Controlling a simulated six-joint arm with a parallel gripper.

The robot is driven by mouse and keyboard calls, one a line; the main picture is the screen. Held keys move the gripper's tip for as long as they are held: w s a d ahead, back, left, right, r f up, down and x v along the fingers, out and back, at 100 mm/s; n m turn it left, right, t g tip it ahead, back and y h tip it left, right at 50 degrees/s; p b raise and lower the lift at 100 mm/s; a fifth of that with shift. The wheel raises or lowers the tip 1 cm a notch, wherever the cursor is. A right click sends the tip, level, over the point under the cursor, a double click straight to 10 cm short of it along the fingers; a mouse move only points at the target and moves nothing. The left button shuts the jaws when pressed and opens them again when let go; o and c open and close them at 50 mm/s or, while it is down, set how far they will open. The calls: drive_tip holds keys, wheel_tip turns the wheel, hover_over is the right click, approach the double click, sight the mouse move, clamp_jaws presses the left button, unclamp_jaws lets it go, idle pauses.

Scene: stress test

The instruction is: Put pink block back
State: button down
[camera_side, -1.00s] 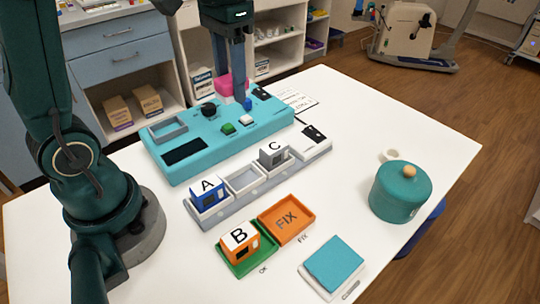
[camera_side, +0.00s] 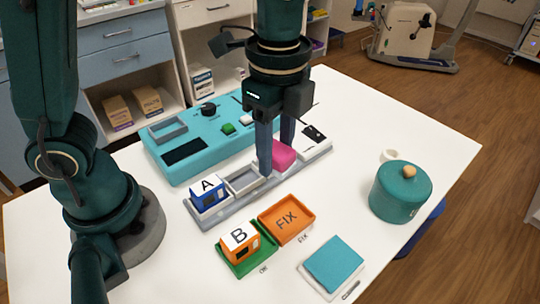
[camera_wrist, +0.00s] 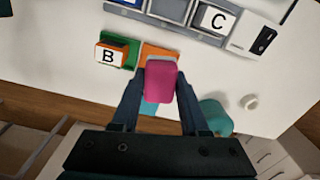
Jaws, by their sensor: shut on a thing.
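My gripper (camera_side: 276,158) is shut on the pink block (camera_side: 284,155) and holds it up in front of the block rack's right part in the side view. The wrist view shows the pink block (camera_wrist: 161,85) between both fingers, over the orange FIX tray (camera_wrist: 150,48). Block C is hidden behind the gripper and pink block in the side view, but block C (camera_wrist: 215,20) shows in its rack slot in the wrist view. The blue block A (camera_side: 208,193) sits in the left slot. The middle slot (camera_side: 243,180) looks empty.
Orange block B (camera_side: 240,240) sits on the green OK tray (camera_side: 263,254). The orange FIX tray (camera_side: 287,218) is empty. A teal console (camera_side: 180,170) stands behind the rack. A teal lidded pot (camera_side: 400,193) and a teal square pad (camera_side: 334,262) are at right.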

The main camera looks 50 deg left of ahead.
drive_tip(key=s+d+f+m, duration=0.1)
drive_tip(key=s+d+m, duration=0.1)
drive_tip(key=s+d, duration=0.15)
hover_over(289, 302)
drive_tip(key=f, duration=0.7)
drive_tip(key=shift+s+d, duration=0.25)
drive_tip(key=shift+s, duration=0.15)
drive_tip(key=shift+f, duration=1.95)
drive_tip(key=shift+f, duration=0.15)
drive_tip(key=shift+c, duration=2.1)
unclamp_jaws()
